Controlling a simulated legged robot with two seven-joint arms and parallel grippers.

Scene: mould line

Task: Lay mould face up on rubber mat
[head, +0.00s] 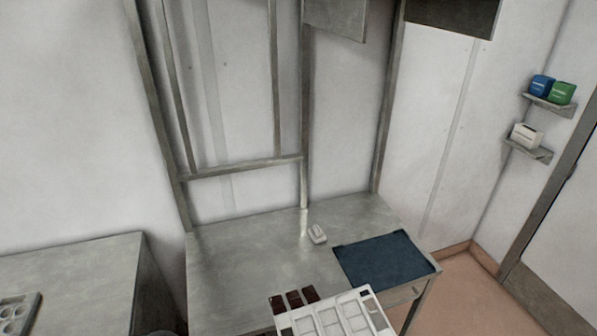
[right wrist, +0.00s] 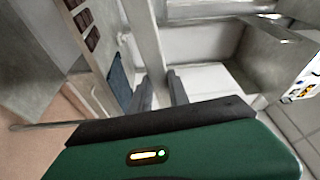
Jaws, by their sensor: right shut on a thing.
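The mould (head: 333,317) is a pale plate with rows of square cells at the bottom of the head view. Its cell side faces the head camera, and its lower part is cut off by the frame. In the right wrist view my right gripper (right wrist: 162,92) is shut on the mould, which seems to show edge-on as a grey bar (right wrist: 143,40). The dark blue rubber mat (head: 385,262) lies bare on the right end of the metal table; it also shows in the right wrist view (right wrist: 120,82). The mould is apart from the mat. My left gripper is out of view.
Brown blocks (head: 294,299) show just behind the mould, partly hidden by it. A small white object (head: 317,234) stands on the metal table (head: 235,265) left of the mat. Metal posts rise behind the table. Another table with a cup tray (head: 18,312) is at left.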

